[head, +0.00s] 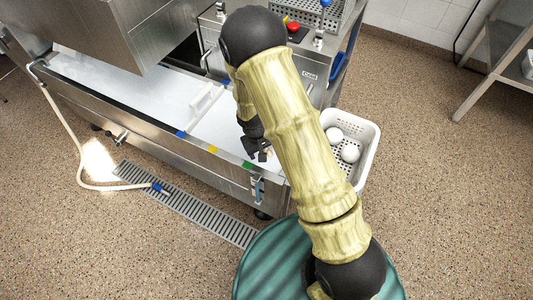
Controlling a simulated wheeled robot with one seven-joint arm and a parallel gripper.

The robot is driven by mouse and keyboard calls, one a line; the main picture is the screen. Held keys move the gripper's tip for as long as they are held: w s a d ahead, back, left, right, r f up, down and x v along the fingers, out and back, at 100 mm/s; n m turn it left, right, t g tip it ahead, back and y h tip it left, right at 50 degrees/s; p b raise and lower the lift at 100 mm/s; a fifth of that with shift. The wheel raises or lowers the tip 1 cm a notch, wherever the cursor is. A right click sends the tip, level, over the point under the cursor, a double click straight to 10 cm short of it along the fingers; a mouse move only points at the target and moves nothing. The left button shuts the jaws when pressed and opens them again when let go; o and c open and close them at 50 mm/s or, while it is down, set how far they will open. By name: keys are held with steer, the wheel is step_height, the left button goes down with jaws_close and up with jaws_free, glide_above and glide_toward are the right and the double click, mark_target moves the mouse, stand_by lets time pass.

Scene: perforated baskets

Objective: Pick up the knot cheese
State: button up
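My gripper (256,149) is dark and points down over the near edge of the steel vat, partly behind my arm. Its fingers are small in view, and I cannot tell whether they are open or shut. A small pale bit (269,152) shows beside the fingertips; it may be the knot cheese, but it is too small and too covered to be sure. Two white round cheeses (350,153) (334,135) lie in a white perforated basket (367,147) to the right of my arm. I cannot make out a knot shape on either one.
The long steel vat (165,133) holds whitish contents and a white divider (208,98). A perforated metal tray (312,12) sits at the back. A steel table (505,55) stands at the right. A floor drain (187,205) and a hose (72,135) lie at the left. The floor at right is clear.

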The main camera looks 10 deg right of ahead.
mark_target(265, 151)
stand_by(0.3)
steer(key=c, duration=1.1)
steer(key=shift+o, duration=0.2)
steer(key=d+p+v, duration=0.2)
steer(key=p+v, duration=0.1)
steer(key=v, duration=0.6)
steer(key=shift+w+r, duration=0.2)
steer(key=shift+r, duration=0.4)
